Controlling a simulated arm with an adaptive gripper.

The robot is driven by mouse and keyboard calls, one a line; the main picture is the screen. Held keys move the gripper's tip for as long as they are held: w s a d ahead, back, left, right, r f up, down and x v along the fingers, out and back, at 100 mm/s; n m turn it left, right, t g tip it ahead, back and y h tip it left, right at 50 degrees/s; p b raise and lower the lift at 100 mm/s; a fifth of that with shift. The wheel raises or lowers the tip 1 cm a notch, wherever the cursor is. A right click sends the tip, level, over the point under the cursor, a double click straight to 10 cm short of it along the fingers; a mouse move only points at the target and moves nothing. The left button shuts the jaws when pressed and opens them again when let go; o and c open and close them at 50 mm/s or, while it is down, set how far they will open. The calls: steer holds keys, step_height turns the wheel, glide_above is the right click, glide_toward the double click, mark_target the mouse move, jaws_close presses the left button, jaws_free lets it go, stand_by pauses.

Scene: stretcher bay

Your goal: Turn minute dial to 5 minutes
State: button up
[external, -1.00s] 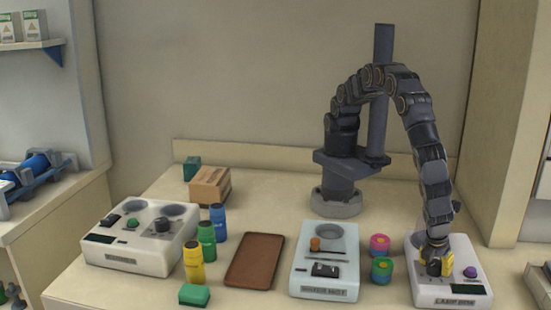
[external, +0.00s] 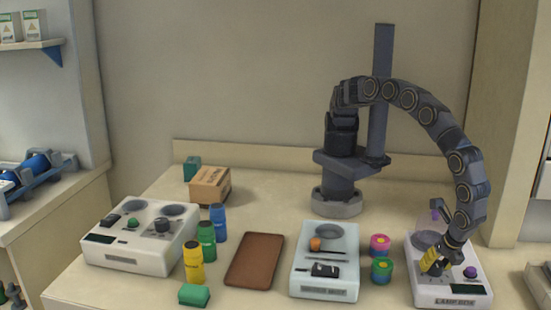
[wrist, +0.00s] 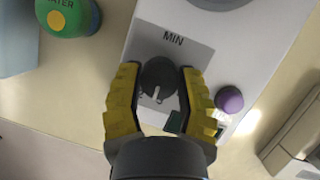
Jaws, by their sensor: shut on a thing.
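The minute dial (wrist: 158,78) is a dark round knob with a light pointer mark, below the word MIN on the white lamp box (wrist: 235,55) in the wrist view. My gripper (wrist: 158,95) has its yellow-padded fingers on the dial's left and right sides and is shut on it. In the external view my gripper (external: 433,262) comes down over the lamp box (external: 455,290) at the right, with the arm leaning in from the right. The dial is hidden behind the fingers there. The pointer in the wrist view faces toward the lower side of the picture.
A purple button (wrist: 229,99) sits close to the right finger. A dark display (external: 468,289) is on the box's front right. Stacked colored containers (external: 381,257) and the mixer box (external: 338,285) stand to the left. A brown tray (external: 255,260) lies farther left.

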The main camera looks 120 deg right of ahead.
steer(key=n+t, duration=0.1)
steer(key=n, duration=0.2)
steer(key=n+t, duration=0.1)
steer(key=n, duration=0.2)
steer(key=shift+s, duration=0.2)
steer(key=n+t, duration=0.2)
steer(key=n, duration=0.3)
steer(key=shift+n+y, duration=0.3)
steer(key=o, duration=1.1)
steer(key=shift+o, duration=0.2)
steer(key=shift+w, duration=0.1)
steer(key=shift+a+r, duration=0.1)
steer(key=shift+r, duration=0.15)
steer(key=v, duration=1.1)
steer(key=shift+s+r, duration=0.15)
steer(key=shift+s, duration=0.15)
